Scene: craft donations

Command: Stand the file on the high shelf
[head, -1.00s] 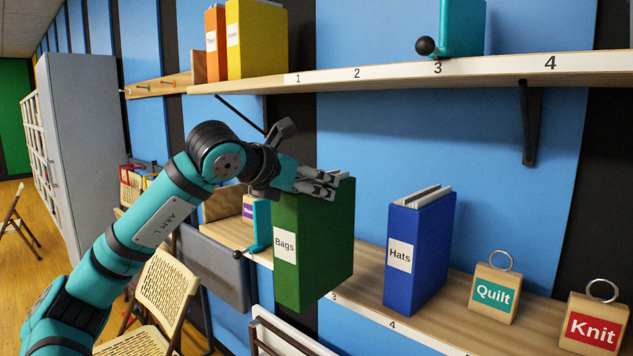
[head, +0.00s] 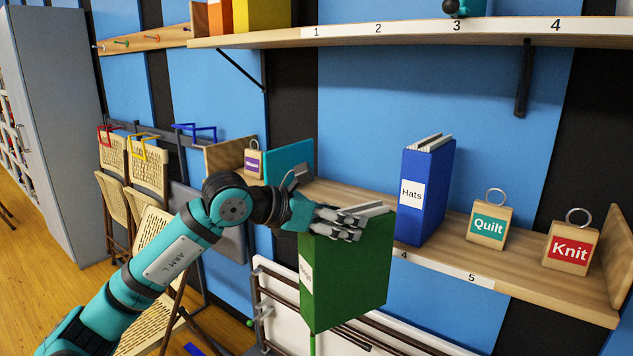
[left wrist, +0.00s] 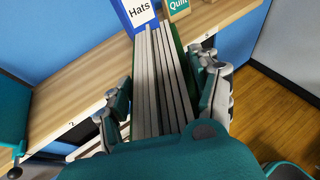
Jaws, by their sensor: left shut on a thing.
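The green file (head: 350,272), with a white label on its spine, is upright in my left gripper (head: 352,226). The gripper is shut on its upper part, and the file hangs in front of the low shelf's edge. In the left wrist view the file's page tops (left wrist: 158,75) lie between the two fingers (left wrist: 165,105). The high shelf (head: 420,28) runs along the top of the head view, with numbers 1 to 4 on its edge. An orange file (head: 220,17) and a yellow file (head: 262,15) stand at its left, cut off by the frame. My right gripper is out of view.
The low shelf (head: 340,193) holds a teal bookend (head: 289,158), the blue Hats file (head: 424,190), the Quilt block (head: 489,226) and the Knit block (head: 570,250). A teal object (head: 472,7) with a black knob sits above 3 on the high shelf. Folding chairs (head: 148,175) stand left.

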